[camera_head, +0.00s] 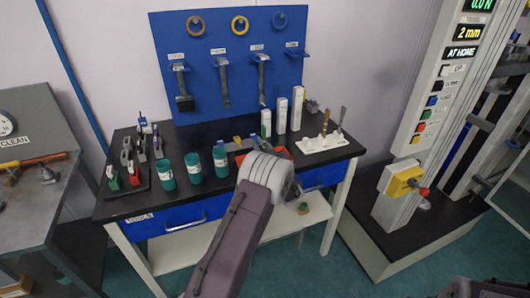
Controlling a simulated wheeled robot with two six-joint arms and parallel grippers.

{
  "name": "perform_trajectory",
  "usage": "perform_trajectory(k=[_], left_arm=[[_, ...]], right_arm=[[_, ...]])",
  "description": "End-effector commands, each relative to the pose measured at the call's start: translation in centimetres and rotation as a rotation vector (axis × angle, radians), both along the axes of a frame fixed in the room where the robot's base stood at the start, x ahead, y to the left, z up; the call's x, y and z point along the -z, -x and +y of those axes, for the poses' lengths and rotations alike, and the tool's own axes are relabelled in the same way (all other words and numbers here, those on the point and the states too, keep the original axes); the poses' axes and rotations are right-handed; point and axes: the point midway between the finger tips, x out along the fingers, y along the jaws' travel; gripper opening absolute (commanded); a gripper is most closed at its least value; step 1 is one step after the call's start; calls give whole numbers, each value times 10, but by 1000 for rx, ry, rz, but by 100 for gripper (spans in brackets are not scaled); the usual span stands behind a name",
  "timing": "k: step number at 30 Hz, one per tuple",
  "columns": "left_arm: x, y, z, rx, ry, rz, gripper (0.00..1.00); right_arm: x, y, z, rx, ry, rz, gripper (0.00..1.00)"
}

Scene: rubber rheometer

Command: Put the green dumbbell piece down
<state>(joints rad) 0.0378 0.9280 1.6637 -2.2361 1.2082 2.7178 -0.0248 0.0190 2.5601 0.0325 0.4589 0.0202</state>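My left arm rises from the bottom centre, and its pale wrist joint covers part of the table's front edge. My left gripper (297,191) is mostly hidden behind that wrist; only a little of it shows, so its fingers cannot be made out. A small green and tan thing (303,208) shows just below it, in front of or over the white lower shelf. It is too small to tell whether it is the green dumbbell piece or whether it is held. My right gripper is out of view.
The black tabletop (215,189) holds a dark tray (140,190) of tools, several teal cups (194,168), a red-edged tray (282,153) partly behind my wrist, white boxes and a white holder (322,143). A blue tool board (235,60) stands behind. The rheometer (420,110) stands right.

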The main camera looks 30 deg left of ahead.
Motion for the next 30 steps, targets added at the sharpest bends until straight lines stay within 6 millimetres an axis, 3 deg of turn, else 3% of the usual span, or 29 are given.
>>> perform_trajectory(k=[15, 21, 30], left_arm=[[0, 67, -81, 4, 0, 0, 27], [-1, 78, -92, 1, 0, 0, 27], [-1, 78, -91, 0, 0, 0, 27]], right_arm=[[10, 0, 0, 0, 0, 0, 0], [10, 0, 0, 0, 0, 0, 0], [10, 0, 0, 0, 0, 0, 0]])
